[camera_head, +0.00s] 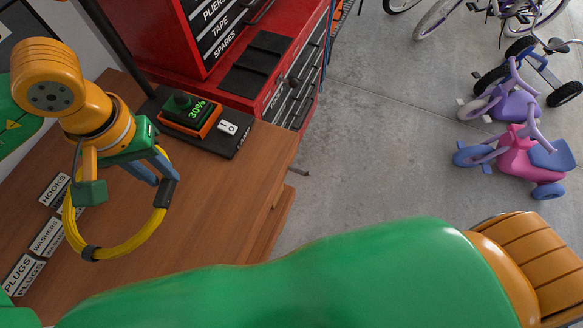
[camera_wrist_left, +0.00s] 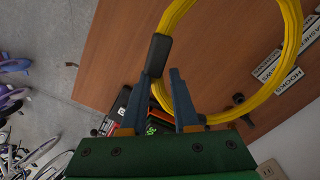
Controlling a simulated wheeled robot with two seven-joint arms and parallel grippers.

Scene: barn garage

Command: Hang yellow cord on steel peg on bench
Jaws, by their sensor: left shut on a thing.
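The yellow cord (camera_head: 142,236) is a coiled loop with black ties. My left gripper (camera_head: 163,178) is shut on it near a black tie, and the loop hangs over the wooden bench (camera_head: 225,195). In the left wrist view the cord (camera_wrist_left: 291,50) shows as a large ring, with its tie beside the fingertips of my left gripper (camera_wrist_left: 164,82). A small grey rod, seemingly the steel peg (camera_head: 299,171), sticks out at the bench's right edge. It also shows as a small dark peg (camera_wrist_left: 72,64) in the left wrist view. The cord is apart from it. My right gripper is out of view.
A charger with a green display (camera_head: 188,109) sits on the bench's back right corner, by a red tool cabinet (camera_head: 270,75). Labels such as HOOKS (camera_head: 53,189) lie at left. The bench's middle is clear. Trikes (camera_head: 515,150) stand on the floor at right.

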